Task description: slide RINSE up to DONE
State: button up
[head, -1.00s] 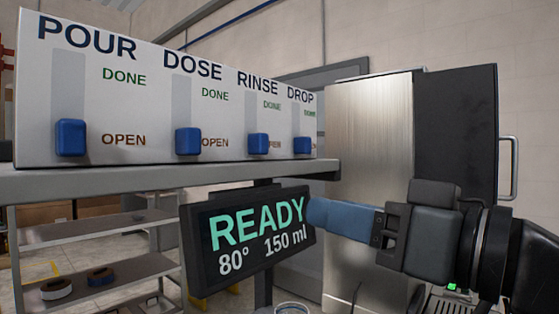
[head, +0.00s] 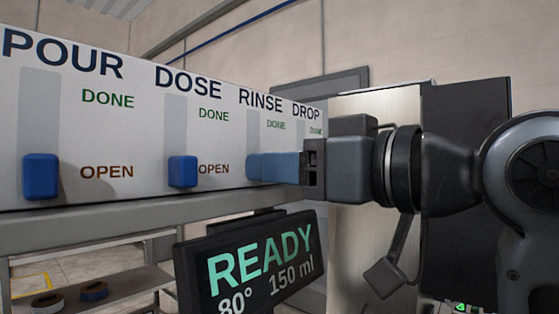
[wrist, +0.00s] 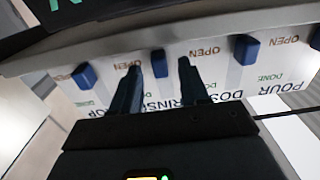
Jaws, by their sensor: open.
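The RINSE slider's blue knob (wrist: 157,62) sits at the OPEN end of its slot in the wrist view, where the panel appears upside down. My gripper (wrist: 159,75) is open, with one finger on each side of that knob; contact with it cannot be told. In the head view my gripper (head: 272,167) reaches the panel from the right, its fingers level with the knobs and largely hiding the RINSE knob. The RINSE slot (head: 253,130) rises above the fingers, with the green DONE mark (head: 276,125) beside its upper part.
The DOSE knob (head: 182,171) and POUR knob (head: 40,176) stand at OPEN to the left. The DROP knob (wrist: 86,75) is close beside my gripper. A ledge (head: 120,222) runs under the panel, with a READY screen (head: 255,262) below it.

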jog(key=shift+w+a, duration=0.25)
jog(key=shift+a, duration=0.1)
jog(key=shift+c, duration=0.3)
grip_shut()
